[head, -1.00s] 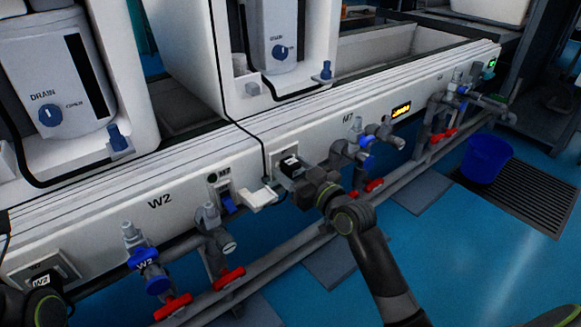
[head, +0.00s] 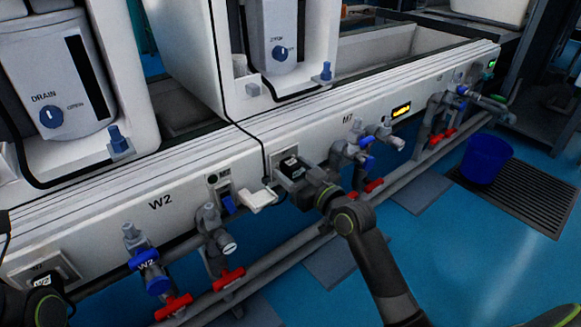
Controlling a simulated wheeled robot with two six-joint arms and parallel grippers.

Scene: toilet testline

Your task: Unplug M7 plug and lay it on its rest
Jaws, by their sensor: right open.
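The M7 plug (head: 291,164) is a dark block with a white label, seated in its grey socket on the white panel below the M7 marking. My right gripper (head: 301,186) is open at the plug's lower right, very close to it; the fingertips are dark and hard to make out, so I cannot tell whether they touch it. A small white ledge (head: 258,199), which looks like the plug rest, juts from the panel just left of the socket and is empty. Part of my left arm shows at the lower left corner; its fingers cannot be made out.
Valves with red (head: 229,279) and blue handles and grey pipes (head: 300,242) run along the panel's front on both sides. A blue bucket (head: 486,158) stands on the floor at right.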

